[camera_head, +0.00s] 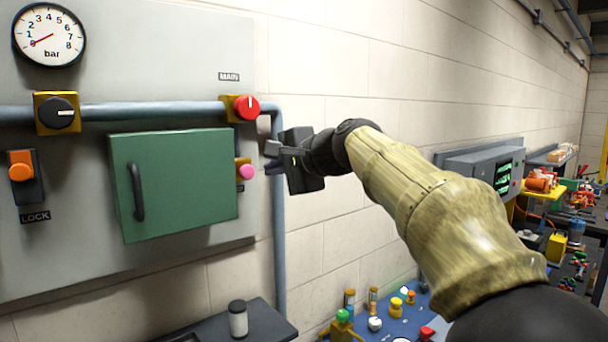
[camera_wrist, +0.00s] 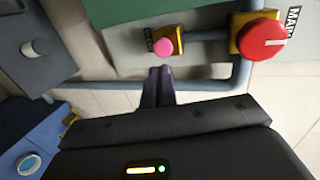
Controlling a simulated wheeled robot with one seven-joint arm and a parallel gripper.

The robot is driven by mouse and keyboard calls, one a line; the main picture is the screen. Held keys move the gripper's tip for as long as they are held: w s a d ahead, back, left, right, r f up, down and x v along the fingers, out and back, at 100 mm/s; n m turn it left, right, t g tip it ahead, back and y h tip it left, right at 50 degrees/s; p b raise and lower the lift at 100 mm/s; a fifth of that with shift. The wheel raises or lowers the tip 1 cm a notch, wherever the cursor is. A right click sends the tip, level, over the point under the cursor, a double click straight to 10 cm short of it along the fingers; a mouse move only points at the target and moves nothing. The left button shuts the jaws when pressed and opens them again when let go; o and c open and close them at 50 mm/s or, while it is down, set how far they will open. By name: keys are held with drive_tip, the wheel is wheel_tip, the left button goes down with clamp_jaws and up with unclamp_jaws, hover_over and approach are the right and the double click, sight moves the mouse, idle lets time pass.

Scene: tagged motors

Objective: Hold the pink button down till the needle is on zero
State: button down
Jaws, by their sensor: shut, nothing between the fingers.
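The pink button (camera_head: 247,171) sits on a yellow mount at the right side of the green cabinet on the wall panel. It also shows in the wrist view (camera_wrist: 162,47), just beyond my fingertips. My gripper (camera_head: 268,158) is to the right of the button, shut and empty. In the wrist view my closed fingers (camera_wrist: 158,72) point toward the button, with a gap between them and it. The round bar gauge (camera_head: 48,35) is at the top left. Its red needle (camera_head: 41,41) points lower left, at or very near the 0 mark.
A red MAIN knob (camera_head: 246,107) sits above the button on the blue-grey pipe (camera_head: 150,112). A black knob (camera_head: 58,113) and an orange LOCK button (camera_head: 20,172) are to the left. The green cabinet (camera_head: 180,190) juts out beside the button.

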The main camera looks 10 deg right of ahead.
drive_tip(key=b+v, duration=0.2)
drive_tip(key=v, duration=0.4)
drive_tip(key=shift+s+d+r, duration=0.2)
drive_tip(key=shift+s+d, duration=0.05)
drive_tip(key=shift+d, duration=0.05)
drive_tip(key=shift+w, duration=0.1)
drive_tip(key=s+d+f+n+g+h, duration=0.1)
drive_tip(key=d+f+g+h, duration=0.15)
drive_tip(key=f, duration=1.15)
drive_tip(key=d+f+n+g+h, duration=0.1)
drive_tip(key=f+n+g+h, duration=0.15)
drive_tip(key=f, duration=1.05)
drive_tip(key=s+d+f+n+g+h, duration=0.1)
drive_tip(key=s+f+n, duration=0.3)
drive_tip(key=s+f, duration=0.5)
drive_tip(key=s+d+f+n+g+h, duration=0.2)
drive_tip(key=s+f, duration=0.7)
drive_tip(key=f, duration=0.6)
drive_tip(key=shift+s+d+n+g, duration=0.25)
drive_tip(key=shift+n+g, duration=0.55)
drive_tip(key=shift+n, duration=0.15)
